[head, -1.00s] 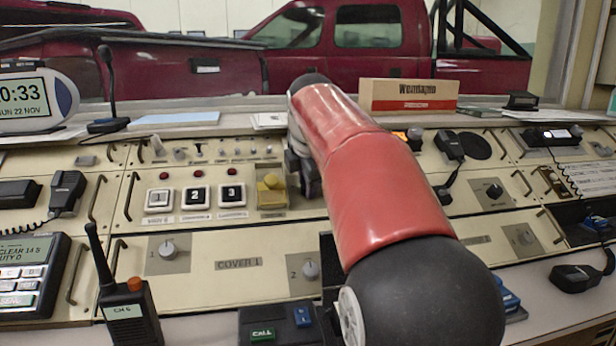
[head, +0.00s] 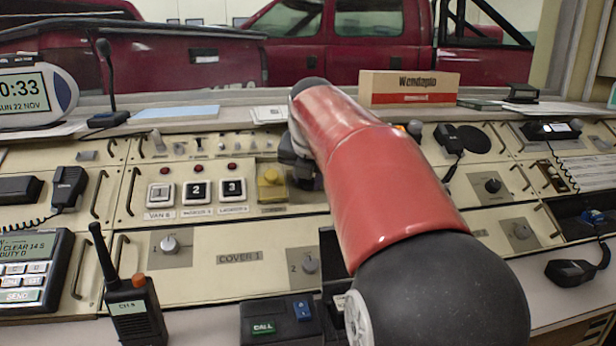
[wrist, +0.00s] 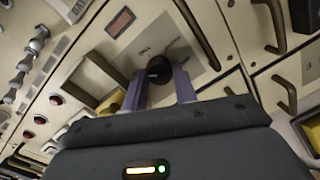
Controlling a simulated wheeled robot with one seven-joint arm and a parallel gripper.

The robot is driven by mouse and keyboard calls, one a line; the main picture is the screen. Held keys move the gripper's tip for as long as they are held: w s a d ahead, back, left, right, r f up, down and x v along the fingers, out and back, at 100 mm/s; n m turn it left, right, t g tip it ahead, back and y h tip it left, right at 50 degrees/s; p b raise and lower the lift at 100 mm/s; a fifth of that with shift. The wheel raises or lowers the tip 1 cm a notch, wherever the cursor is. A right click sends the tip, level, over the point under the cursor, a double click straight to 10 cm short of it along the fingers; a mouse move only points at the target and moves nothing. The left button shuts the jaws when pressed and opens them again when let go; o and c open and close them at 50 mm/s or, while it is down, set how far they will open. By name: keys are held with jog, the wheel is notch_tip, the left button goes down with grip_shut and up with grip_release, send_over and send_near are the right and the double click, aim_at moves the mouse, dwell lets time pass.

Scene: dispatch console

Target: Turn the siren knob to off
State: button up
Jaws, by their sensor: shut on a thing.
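In the wrist view a round black knob (wrist: 159,69) sits on a pale square plate (wrist: 188,52) on the cream console. My gripper (wrist: 160,80) is shut on this knob, with one grey-purple finger on each side of it. The print on the plate is too blurred to read, so I cannot tell the knob's setting. In the head view the red arm hides this knob, and only a dark part of the wrist shows at its left edge.
A yellow switch block (head: 271,184) stands just left of the wrist, beside numbered buttons (head: 197,192). Metal handles (wrist: 192,31) rise from the panels near my gripper. Another black knob (head: 493,186) is on the right panel. A handheld radio (head: 133,308) stands at the front left.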

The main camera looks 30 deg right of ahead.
jog(key=shift+n, duration=0.6)
jog(key=shift+f, duration=0.1)
jog(key=o, duration=1)
jog(key=shift+s, duration=0.1)
jog(key=v, duration=0.8)
